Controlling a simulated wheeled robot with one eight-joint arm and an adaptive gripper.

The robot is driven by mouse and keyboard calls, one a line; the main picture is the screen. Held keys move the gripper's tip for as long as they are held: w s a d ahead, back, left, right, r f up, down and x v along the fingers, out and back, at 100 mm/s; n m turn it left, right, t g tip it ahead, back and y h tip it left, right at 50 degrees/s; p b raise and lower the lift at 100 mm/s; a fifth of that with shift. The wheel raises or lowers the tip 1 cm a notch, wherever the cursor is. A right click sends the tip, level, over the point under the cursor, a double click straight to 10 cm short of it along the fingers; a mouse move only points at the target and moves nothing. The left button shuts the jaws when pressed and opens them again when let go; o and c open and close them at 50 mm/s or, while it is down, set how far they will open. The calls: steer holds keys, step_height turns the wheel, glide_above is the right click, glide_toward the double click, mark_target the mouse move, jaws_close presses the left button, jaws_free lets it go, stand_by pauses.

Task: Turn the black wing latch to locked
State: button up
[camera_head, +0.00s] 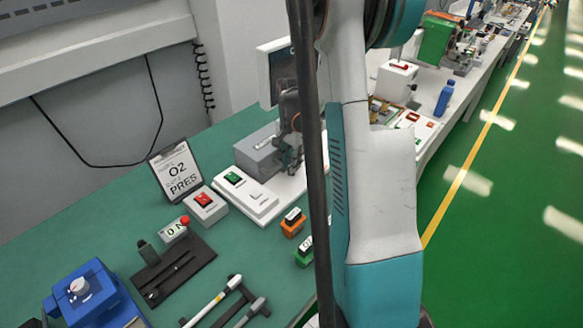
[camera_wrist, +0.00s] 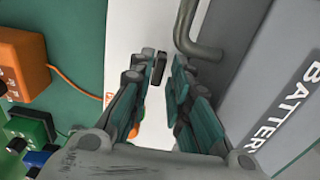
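My gripper (camera_head: 292,163) reaches down beside the right side of a grey box, over a white base plate. In the wrist view my gripper (camera_wrist: 166,78) points at the white plate, its two fingers apart with a narrow gap. A small dark upright piece (camera_wrist: 158,68) shows between the fingertips, nearer the left finger. It may be the black wing latch, but I cannot tell it surely from a finger part. Its turn position cannot be read. In the head view the latch is not distinguishable behind my gripper and arm.
The grey box (camera_head: 258,152) carries "BATTERY" lettering in the wrist view (camera_wrist: 290,85), with a bent grey handle (camera_wrist: 190,38) close to the right finger. An orange block (camera_wrist: 22,62) stands left. Red (camera_head: 205,205) and green (camera_head: 236,180) switch units stand nearby on the green bench.

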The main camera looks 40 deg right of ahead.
steer(key=shift+f, duration=0.65)
jaws_close()
